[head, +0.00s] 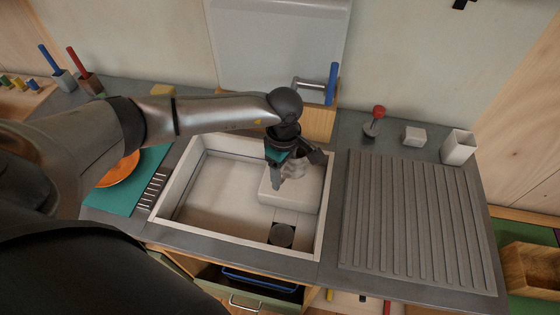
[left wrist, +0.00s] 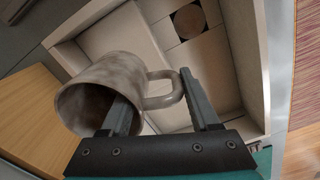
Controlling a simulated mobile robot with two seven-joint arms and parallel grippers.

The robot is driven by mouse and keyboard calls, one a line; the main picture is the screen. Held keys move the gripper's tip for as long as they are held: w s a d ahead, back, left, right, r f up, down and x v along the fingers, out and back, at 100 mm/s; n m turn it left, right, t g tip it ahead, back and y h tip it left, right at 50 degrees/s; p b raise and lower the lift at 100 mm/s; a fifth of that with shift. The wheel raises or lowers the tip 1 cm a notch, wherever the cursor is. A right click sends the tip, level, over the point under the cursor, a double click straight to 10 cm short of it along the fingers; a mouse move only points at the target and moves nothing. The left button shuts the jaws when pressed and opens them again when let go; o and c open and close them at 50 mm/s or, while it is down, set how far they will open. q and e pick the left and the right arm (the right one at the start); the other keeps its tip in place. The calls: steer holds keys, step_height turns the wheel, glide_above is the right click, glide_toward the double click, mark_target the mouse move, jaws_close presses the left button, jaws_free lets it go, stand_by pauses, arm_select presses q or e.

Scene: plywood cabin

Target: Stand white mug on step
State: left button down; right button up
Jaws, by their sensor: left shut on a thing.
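The white mug (left wrist: 115,85) looks pale with greyish-brown mottling in the left wrist view. It lies tilted there, its open mouth towards the lower left and its handle to the right. My left gripper (left wrist: 160,95) is shut on it, one finger at the mug's wall and the other by the handle. In the head view my left gripper (head: 288,172) reaches down into the sink, and the mug (head: 294,167) is partly hidden behind it. The step (head: 292,196) is a pale raised block in the sink's right part, under the mug. I cannot tell whether they touch. My right gripper is out of view.
The sink (head: 324,200) has a raised rim and a round drain (head: 281,235) in front of the step. A ribbed drainboard (head: 415,220) lies to the right. An orange plate (head: 120,168) on a teal mat lies left. The sink's left floor is clear.

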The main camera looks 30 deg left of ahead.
arm_select(q)
steer(key=shift+w+a+n+p, duration=0.2)
steer(key=shift+a+n+p, duration=0.15)
steer(key=shift+n, duration=0.75)
steer(key=shift+w+a+f+n, duration=0.1)
steer(key=shift+a+f+n, duration=0.1)
steer(key=shift+n, duration=0.3)
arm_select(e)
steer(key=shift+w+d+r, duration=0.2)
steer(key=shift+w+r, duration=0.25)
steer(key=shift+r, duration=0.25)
arm_select(q)
step_height(320, 180, down, 7)
steer(key=b, duration=0.5)
steer(key=shift+r, duration=0.2)
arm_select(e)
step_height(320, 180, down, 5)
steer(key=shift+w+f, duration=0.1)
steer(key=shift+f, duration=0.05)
arm_select(q)
steer(key=shift+f+b, duration=0.55)
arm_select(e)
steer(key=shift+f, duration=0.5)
arm_select(q)
steer(key=shift+c, duration=0.2)
jaws_free()
steer(key=shift+o, duration=0.2)
